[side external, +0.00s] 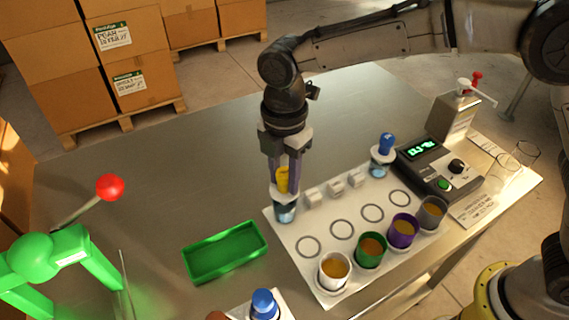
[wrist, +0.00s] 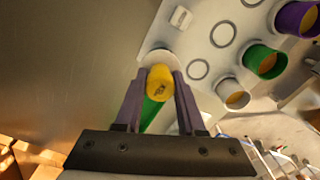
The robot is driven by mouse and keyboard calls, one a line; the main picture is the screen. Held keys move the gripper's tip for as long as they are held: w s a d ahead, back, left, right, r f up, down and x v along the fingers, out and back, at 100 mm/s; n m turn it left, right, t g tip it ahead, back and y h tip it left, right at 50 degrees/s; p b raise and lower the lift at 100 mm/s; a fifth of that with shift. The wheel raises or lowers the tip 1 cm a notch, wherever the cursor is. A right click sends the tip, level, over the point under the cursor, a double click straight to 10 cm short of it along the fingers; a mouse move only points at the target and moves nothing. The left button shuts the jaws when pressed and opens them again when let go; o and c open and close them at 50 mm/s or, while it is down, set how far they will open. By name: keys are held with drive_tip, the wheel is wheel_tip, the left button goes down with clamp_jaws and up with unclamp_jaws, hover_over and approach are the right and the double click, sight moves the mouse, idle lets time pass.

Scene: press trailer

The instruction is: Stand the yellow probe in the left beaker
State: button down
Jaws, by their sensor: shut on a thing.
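The probe's yellow head also shows between the fingers in the wrist view (wrist: 159,83). The left beaker (side external: 286,213), with blue liquid, stands directly below the fingertips. The probe's lower end is hidden, so I cannot tell whether it is inside the beaker. The right beaker (side external: 377,170) holds a blue-headed probe (side external: 386,142).
Several coloured cups (side external: 371,248) of brown liquid line the board's front. Small white blocks (side external: 335,187) sit between the beakers. A meter (side external: 438,165) stands at right. A green tray (side external: 193,268) lies left of the board. The table behind is clear.

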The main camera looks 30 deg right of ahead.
drive_tip(key=shift+f, duration=0.45)
drive_tip(key=shift+f, duration=0.65)
idle(1.2)
drive_tip(key=c, duration=0.8)
unclamp_jaws()
drive_tip(key=shift+r, duration=5.5)
drive_tip(key=shift+r, duration=4.5)
